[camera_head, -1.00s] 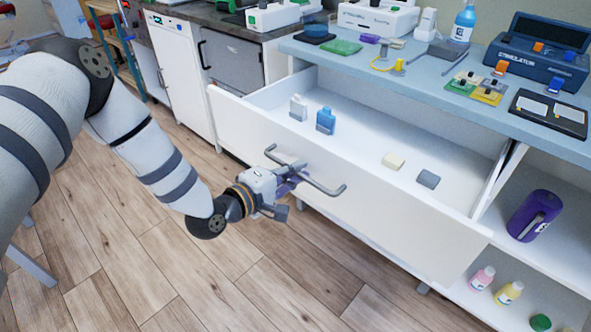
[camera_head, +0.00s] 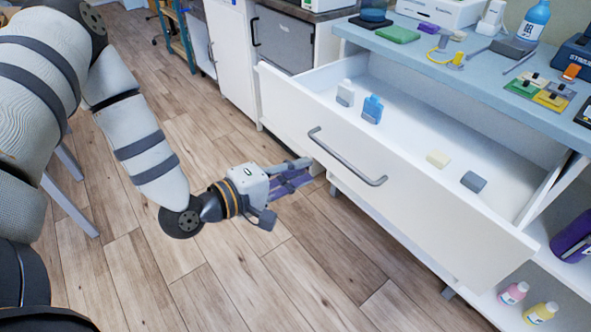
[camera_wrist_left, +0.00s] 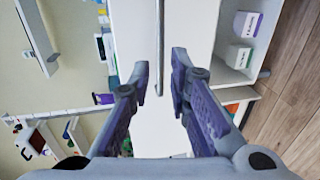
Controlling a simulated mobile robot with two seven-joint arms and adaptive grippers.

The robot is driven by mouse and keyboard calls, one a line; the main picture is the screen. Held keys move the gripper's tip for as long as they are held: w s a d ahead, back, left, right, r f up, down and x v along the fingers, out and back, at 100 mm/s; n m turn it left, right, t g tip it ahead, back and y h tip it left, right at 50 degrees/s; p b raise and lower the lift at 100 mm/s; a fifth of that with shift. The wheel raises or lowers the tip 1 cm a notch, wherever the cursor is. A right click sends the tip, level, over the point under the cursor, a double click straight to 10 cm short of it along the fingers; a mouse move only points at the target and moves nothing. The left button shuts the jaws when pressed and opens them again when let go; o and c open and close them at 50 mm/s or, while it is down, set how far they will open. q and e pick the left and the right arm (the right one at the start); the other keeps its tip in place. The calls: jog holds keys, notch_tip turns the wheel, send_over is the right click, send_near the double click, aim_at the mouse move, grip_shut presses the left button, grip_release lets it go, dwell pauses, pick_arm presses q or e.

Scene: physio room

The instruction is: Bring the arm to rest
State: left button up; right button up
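My left gripper (camera_head: 289,188) is in front of the open drawer, apart from its handle and to its left in the head view. Its fingers are spread with nothing between them; the left wrist view (camera_wrist_left: 154,82) shows the gap. The dark bar handle (camera_head: 345,158) is on the white drawer front (camera_head: 420,205). In the left wrist view the handle (camera_wrist_left: 159,45) lies beyond the fingertips. The left arm (camera_head: 140,145) is bent and reaches forward over the floor. My right gripper is not in view.
The drawer stands pulled out, holding a white bottle (camera_head: 345,93), a blue bottle (camera_head: 372,108), a cream block (camera_head: 437,159) and a grey block (camera_head: 474,181). A blue-grey counter (camera_head: 460,80) with devices is above. Wooden floor (camera_head: 215,290) is clear below the gripper.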

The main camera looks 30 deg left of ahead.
pick_arm(q)
jog(key=shift+s+a+r, duration=0.15)
jog(key=shift+s, duration=0.3)
jog(key=s+d+f+m+g+y+p, duration=0.1)
jog(key=s+d+f+m+g, duration=0.1)
jog(key=s+f+m+g, duration=0.55)
jog(key=s+d+f+m+g+y+p, duration=0.15)
jog(key=s+f+g, duration=0.35)
jog(key=s+f, duration=0.65)
jog(key=s+a+r+m+g+y, duration=0.1)
jog(key=s+m+g, duration=0.1)
jog(key=s, duration=0.6)
jog(key=s+a+r+m+g+y, duration=0.1)
jog(key=s+m+g+y, duration=0.1)
jog(key=s, duration=0.6)
jog(key=shift+s+r+m+g, duration=0.3)
jog(key=shift+s+r+g, duration=0.05)
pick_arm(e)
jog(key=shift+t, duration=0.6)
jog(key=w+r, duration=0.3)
